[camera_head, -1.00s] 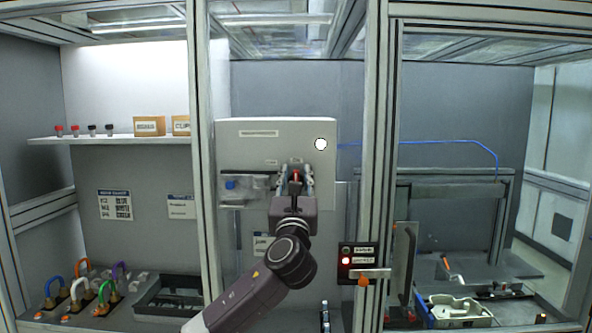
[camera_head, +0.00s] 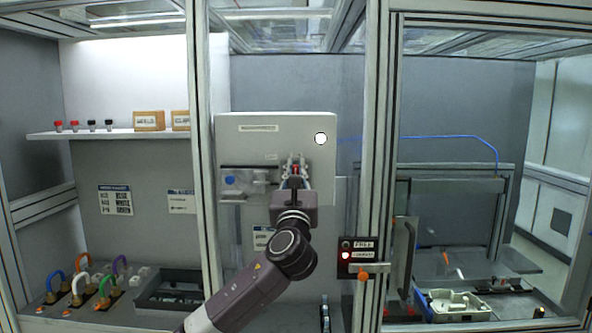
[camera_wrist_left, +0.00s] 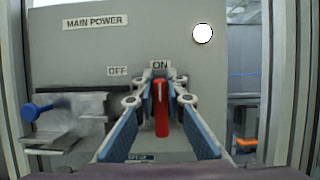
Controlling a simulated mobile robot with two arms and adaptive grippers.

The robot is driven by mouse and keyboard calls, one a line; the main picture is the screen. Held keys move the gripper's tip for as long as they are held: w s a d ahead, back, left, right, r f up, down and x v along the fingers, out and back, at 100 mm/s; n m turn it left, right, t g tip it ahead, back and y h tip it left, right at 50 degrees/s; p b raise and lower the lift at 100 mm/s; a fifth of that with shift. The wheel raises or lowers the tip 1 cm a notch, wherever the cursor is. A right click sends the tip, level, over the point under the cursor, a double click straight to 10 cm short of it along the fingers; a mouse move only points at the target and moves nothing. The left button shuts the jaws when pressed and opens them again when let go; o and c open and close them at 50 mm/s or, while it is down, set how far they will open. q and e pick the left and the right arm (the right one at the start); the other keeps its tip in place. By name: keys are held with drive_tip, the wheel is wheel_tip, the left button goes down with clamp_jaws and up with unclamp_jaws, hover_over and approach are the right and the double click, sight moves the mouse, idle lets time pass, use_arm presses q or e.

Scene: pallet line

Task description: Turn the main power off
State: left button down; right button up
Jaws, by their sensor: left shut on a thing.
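The main power box (camera_head: 240,135) is a light grey panel in the middle of the head view. In the left wrist view it bears a "MAIN POWER" label (camera_wrist_left: 95,22), an "OFF" label (camera_wrist_left: 118,71) at left and an "ON" label (camera_wrist_left: 160,66) at right. A red switch handle (camera_wrist_left: 161,112) stands upright under "ON". My left gripper (camera_head: 296,163) is in front of the box, with its blue-padded fingers on either side of the handle, shut on it. The fingers partly hide the switch's mounting. My right gripper is not in view.
A clear cover with a blue knob (camera_wrist_left: 38,108) sits left of the handle. A frame post (camera_head: 377,150) and a small control box with a red light (camera_head: 357,250) stand to the right. A shelf (camera_head: 110,136) with small boxes is at left.

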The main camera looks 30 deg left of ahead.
use_arm(q)
drive_tip(key=shift+f+n, duration=0.1)
drive_tip(key=shift+n, duration=0.2)
drive_tip(key=n+g+y, duration=0.1)
drive_tip(key=n, duration=0.3)
drive_tip(key=a+n+g+y+b, duration=0.1)
drive_tip(key=n+g, duration=0.1)
drive_tip(key=n, duration=0.2)
drive_tip(key=s+n+g+y, duration=0.1)
drive_tip(key=n+g+y, duration=0.1)
drive_tip(key=n, duration=0.2)
drive_tip(key=shift+a+f+n, duration=0.3)
drive_tip(key=shift+f, duration=0.1)
drive_tip(key=n+g, duration=0.1)
drive_tip(key=n, duration=0.1)
drive_tip(key=n+g, duration=0.1)
drive_tip(key=n, duration=0.2)
drive_tip(key=shift+a+f, duration=0.15)
drive_tip(key=shift+f, duration=0.25)
drive_tip(key=shift+s+a+f+n+g+h, duration=0.1)
drive_tip(key=shift+f+n+g+h, duration=0.2)
drive_tip(key=shift+n, duration=0.65)
drive_tip(key=shift+f+n+g+h, duration=0.15)
drive_tip(key=shift+n+g+h, duration=0.2)
drive_tip(key=shift+n, duration=0.6)
drive_tip(key=shift+f, duration=0.1)
drive_tip(key=c, duration=2)
unclamp_jaws()
drive_tip(key=shift+o, duration=0.2)
drive_tip(key=v, duration=1.2)
